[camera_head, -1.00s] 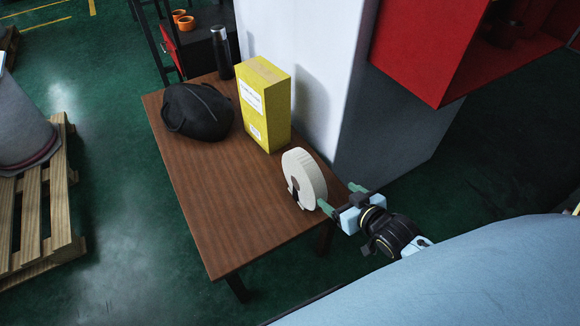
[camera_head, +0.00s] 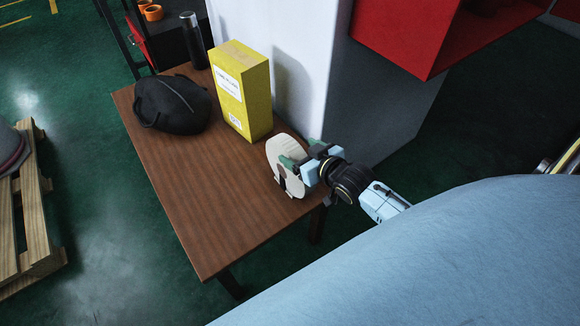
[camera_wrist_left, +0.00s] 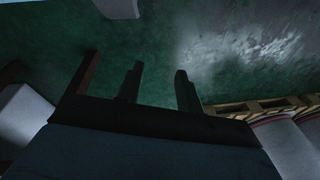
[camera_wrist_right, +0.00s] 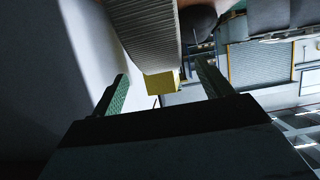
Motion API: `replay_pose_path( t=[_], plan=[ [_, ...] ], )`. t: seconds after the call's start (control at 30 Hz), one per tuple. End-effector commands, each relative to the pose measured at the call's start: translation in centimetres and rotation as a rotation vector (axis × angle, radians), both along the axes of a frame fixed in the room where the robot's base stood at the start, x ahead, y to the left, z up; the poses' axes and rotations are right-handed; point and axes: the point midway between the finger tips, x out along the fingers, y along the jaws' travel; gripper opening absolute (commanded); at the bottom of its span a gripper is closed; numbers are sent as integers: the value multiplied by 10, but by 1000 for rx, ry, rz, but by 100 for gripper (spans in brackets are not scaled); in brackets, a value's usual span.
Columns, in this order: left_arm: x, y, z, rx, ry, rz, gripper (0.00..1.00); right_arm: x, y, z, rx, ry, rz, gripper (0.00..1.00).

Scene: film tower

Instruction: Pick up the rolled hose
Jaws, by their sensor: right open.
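The rolled hose (camera_head: 274,157), a pale upright coil with a dark piece low on its side, stands at the table's right end. It also shows as a ribbed pale band at the top of the right wrist view (camera_wrist_right: 146,34). My right gripper (camera_head: 300,154) is open at the hose's upper right side, one green finger overlapping the coil in the head view. In the right wrist view the hose lies ahead, between the lines of the two fingers (camera_wrist_right: 163,88); contact cannot be told. My left gripper (camera_wrist_left: 159,88) is open and empty above green floor, outside the head view.
The brown table (camera_head: 205,215) also holds a yellow box (camera_head: 241,92), a black bag (camera_head: 172,105) and a dark bottle (camera_head: 193,42). A white-grey pillar (camera_head: 310,80) and a red cabinet (camera_head: 405,35) stand close behind. The table's front-left part is clear.

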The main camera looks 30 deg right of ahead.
Motion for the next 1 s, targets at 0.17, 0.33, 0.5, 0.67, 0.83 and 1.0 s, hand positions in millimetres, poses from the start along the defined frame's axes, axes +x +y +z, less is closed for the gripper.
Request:
replay_pose_path(
  t=[0.17,0.33,0.5,0.67,0.83,1.0],
  plan=[
    [15,-3,15,-1,-19,5,36,16,4,-8,0,-1,0,78],
    [27,-9,34,-6,-32,9,36,33,6,-15,0,-1,0,78],
    [33,-15,45,-12,-38,9,36,43,7,-18,0,0,0,78],
    [33,-16,48,-13,-38,9,36,45,8,-18,0,0,0,78],
    [33,-16,48,-13,-38,9,36,44,7,-18,0,0,0,73],
    [33,-16,48,-12,-38,9,36,44,7,-18,0,0,0,51]
  ],
)
